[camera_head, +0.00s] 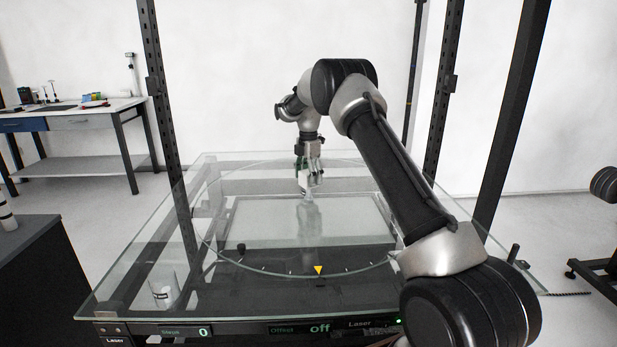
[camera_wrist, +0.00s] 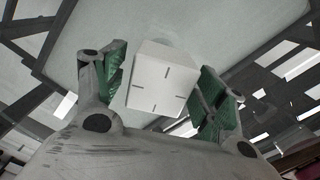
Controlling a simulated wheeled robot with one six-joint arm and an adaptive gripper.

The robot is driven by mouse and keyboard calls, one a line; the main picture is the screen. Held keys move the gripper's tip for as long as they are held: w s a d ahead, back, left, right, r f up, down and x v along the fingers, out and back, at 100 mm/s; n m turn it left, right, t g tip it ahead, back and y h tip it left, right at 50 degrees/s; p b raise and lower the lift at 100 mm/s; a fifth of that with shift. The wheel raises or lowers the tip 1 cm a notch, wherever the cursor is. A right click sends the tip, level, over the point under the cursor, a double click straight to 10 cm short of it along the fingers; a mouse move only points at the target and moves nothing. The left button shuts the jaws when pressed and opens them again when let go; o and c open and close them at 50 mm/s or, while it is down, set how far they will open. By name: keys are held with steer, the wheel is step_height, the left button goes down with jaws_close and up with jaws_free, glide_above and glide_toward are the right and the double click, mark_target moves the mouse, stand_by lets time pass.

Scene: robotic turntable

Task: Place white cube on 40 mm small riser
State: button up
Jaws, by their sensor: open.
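The white cube (camera_wrist: 160,82) sits between my two fingers in the wrist view, with dark line marks on its near face. It also shows small in the head view (camera_head: 313,181), just below my gripper (camera_head: 308,163). My gripper (camera_wrist: 166,70) is open; its green-padded fingers stand on either side of the cube, with a visible gap on the right. A small pale shape, perhaps the riser (camera_head: 308,196), shows under the cube in the head view. I cannot tell whether the cube rests on it.
The glass turntable top (camera_head: 140,270) spreads around my gripper, with a lighter rectangular panel (camera_head: 255,232) showing at its middle. Dark upright posts (camera_head: 168,120) frame it. A yellow triangle marker (camera_head: 319,270) and a small black knob (camera_head: 242,248) are near the front. The surrounding glass looks clear.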

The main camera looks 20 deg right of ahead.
step_height(320, 180, up, 12)
steer(key=s+d+r+m+t, duration=0.1)
steer(key=s+r+m, duration=0.4)
steer(key=s+r, duration=0.5)
steer(key=s+r+m+t, duration=0.1)
steer(key=s+r+m, duration=0.45)
steer(key=s, duration=0.85)
steer(key=s+f+m, duration=0.2)
steer(key=s+m, duration=0.1)
steer(key=s, duration=0.6)
steer(key=s+f+m+t, duration=0.1)
steer(key=s+f+m, duration=0.2)
steer(key=s, duration=0.6)
steer(key=s+d+f+m+t, duration=0.1)
steer(key=s+f+m, duration=0.2)
steer(key=s, duration=0.7)
steer(key=shift+m, duration=0.55)
